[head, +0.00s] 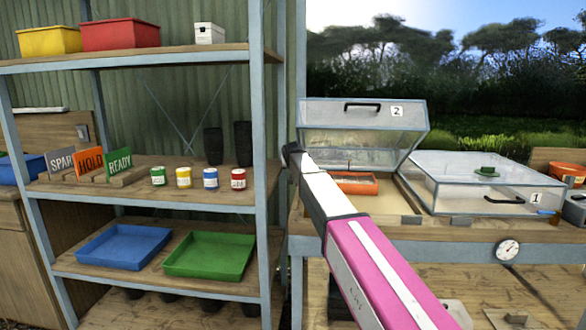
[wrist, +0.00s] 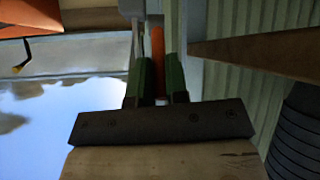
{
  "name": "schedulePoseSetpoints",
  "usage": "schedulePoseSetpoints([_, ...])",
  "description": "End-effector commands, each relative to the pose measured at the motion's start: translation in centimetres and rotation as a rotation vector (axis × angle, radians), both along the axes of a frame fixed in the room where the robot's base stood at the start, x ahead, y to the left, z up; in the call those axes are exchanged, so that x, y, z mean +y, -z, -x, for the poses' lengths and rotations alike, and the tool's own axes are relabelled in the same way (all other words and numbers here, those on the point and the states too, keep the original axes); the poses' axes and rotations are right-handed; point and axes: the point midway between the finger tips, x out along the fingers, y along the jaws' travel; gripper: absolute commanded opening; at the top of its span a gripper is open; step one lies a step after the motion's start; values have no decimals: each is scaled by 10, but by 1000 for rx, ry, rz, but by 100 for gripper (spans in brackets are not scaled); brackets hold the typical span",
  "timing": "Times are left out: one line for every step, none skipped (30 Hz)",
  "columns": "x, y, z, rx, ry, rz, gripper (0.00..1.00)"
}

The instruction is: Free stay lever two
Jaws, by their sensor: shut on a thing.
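The lid of box two (head: 350,116), a clear panel with a black handle and a "2" label, stands raised and tilted in the head view. My gripper (wrist: 160,78) shows in the wrist view, its two dark green fingers shut on a narrow orange-red piece, which looks like stay lever two (wrist: 158,45). A grey upright part is just left of the lever's top. The lever's lower end is hidden between the fingers. In the head view my arm reaches to the left edge of the raised lid, and the fingers and lever cannot be made out there.
A shelf post (head: 262,190) stands close left of my arm. Box one (head: 470,185) is shut to the right. An orange tray (head: 368,187) lies inside box two. In the wrist view, a wooden shelf edge (wrist: 255,45) and dark pots (wrist: 297,125) are close on the right.

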Motion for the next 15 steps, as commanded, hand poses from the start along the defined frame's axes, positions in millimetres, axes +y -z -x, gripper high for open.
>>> schedulePoseSetpoints([0,-1,-2,8,-1,0,0])
schedulePoseSetpoints([0,-1,-1,11,-1,0,0])
schedulePoseSetpoints([0,-1,-1,13,-2,-1,0])
schedulePoseSetpoints([0,-1,-1,14,-2,-1,0])
schedulePoseSetpoints([0,-1,-1,14,-2,-1,0])
schedulePoseSetpoints([0,-1,-1,14,-2,-1,0])
schedulePoseSetpoints([0,-1,-1,13,-2,-1,0])
schedulePoseSetpoints([0,-1,-1,13,-2,-1,0])
schedulePoseSetpoints([0,-1,-1,13,-2,-1,0])
schedulePoseSetpoints([0,-1,-1,13,-2,-1,0])
schedulePoseSetpoints([0,-1,-1,13,-2,-1,0])
schedulePoseSetpoints([0,-1,-1,13,-2,-1,28])
schedulePoseSetpoints([0,-1,-1,13,-2,-1,37])
schedulePoseSetpoints([0,-1,-1,13,-2,-1,40])
schedulePoseSetpoints([0,-1,-1,13,-2,-1,40])
